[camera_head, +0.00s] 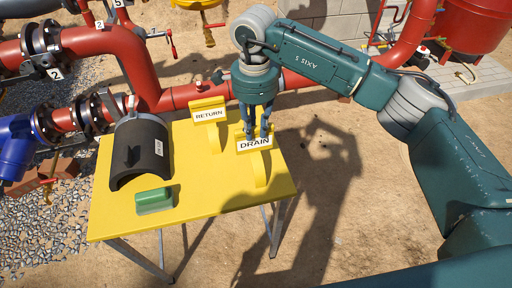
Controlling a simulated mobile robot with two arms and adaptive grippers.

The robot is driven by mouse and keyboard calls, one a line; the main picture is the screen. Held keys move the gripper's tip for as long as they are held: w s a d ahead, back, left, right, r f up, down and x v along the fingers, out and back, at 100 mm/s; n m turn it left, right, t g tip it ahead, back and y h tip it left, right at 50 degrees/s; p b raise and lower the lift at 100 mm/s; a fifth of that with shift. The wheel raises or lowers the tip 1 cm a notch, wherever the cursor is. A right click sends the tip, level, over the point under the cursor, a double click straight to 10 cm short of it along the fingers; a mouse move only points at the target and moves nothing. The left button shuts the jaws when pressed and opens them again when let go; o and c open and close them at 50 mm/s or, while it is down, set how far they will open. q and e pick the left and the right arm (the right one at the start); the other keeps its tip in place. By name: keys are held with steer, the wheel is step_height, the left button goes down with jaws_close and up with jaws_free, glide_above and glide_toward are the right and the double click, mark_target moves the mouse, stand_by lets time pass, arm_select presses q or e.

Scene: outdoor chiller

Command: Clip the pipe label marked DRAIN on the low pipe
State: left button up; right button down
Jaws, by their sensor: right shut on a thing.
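The yellow DRAIN label (255,144) is on the right part of the yellow table, with its curved clip below the plate. My right gripper (257,134) points down from above and is shut on the top of the DRAIN label. I cannot tell whether the label is lifted off the table. A yellow RETURN label (208,113) stands at the table's back edge. A red pipe (182,98) runs low behind the table. My left gripper is not in view.
The yellow table (215,180) also holds a black half-shell cover (136,158) and a green block (154,201). Red flanged pipes (88,45) and a blue fitting (18,140) crowd the left. Bare ground (380,210) lies to the right.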

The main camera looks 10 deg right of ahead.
steer(key=shift+r+p, duration=1.15)
steer(key=shift+r, duration=1.9)
steer(key=c, duration=2.1)
jaws_free()
jaws_close()
